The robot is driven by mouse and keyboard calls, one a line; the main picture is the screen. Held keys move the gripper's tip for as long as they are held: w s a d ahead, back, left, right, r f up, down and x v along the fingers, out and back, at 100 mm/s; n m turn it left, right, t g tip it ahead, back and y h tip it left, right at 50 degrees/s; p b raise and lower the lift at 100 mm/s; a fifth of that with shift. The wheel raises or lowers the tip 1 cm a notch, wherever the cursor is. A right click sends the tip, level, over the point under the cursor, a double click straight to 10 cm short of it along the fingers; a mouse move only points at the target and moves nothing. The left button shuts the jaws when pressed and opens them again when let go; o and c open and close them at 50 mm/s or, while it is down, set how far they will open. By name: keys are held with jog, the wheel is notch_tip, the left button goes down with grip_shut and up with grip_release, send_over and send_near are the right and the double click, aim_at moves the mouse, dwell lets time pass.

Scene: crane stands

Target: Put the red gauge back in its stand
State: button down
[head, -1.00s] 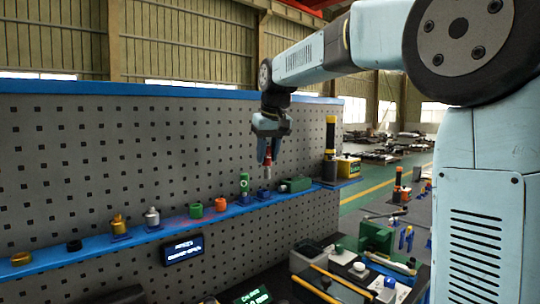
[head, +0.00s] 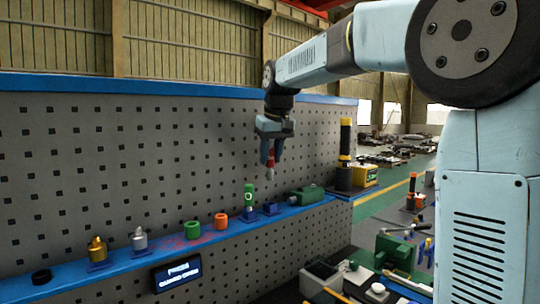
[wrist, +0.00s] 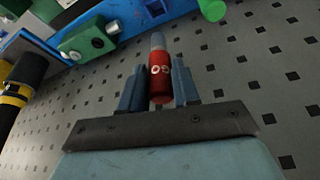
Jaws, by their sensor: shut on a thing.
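The red gauge (head: 270,160) has a pale grey lower end and hangs about upright, tip down, above the shelf. My gripper (head: 270,154) is shut on it. Part of this blue stand (wrist: 155,10) shows beyond the gauge's tip in the wrist view.
The blue shelf (head: 215,236) runs along a grey pegboard. A green gauge (head: 249,196) stands just left of the blue stand, a green box (head: 306,195) just right. Orange (head: 221,221) and green (head: 192,230) rings lie farther left. A black-and-yellow post (head: 345,150) stands at the right.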

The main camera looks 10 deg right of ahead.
aim_at(272, 172)
jog(key=shift+f, duration=2.85)
jog(key=shift+f, duration=0.25)
jog(key=shift+f, duration=1.35)
jog(key=c, duration=0.7)
grip_release()
jog(key=shift+c, duration=0.2)
jog(key=shift+s, duration=0.1)
jog(key=shift+v, duration=2.45)
